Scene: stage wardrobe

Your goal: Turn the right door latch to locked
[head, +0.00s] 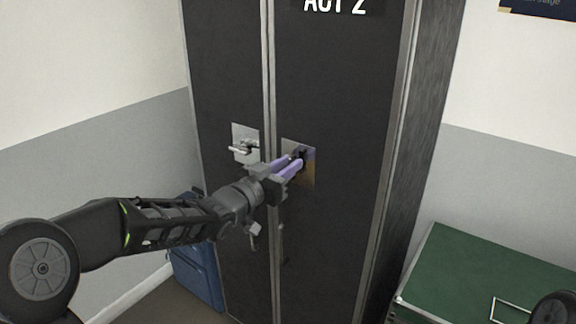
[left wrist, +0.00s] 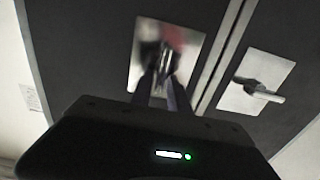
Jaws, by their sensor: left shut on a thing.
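The right door latch sits on a metal plate (head: 309,172) on the dark right door (head: 335,90) of the cabinet. My left gripper (head: 297,163) reaches it from the left with its purple fingers shut on the latch handle. The fingers hide most of the handle, so its angle is hard to tell. In the left wrist view the plate (left wrist: 193,47) shows behind the two fingertips (left wrist: 162,78), with a blurred reddish patch near the handle. My right gripper is not in view.
The left door has its own silver lever latch (head: 243,149), close beside my gripper. Both doors look closed. A blue case (head: 197,272) stands low at the left, behind my arm. A green trunk (head: 455,270) stands at the right.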

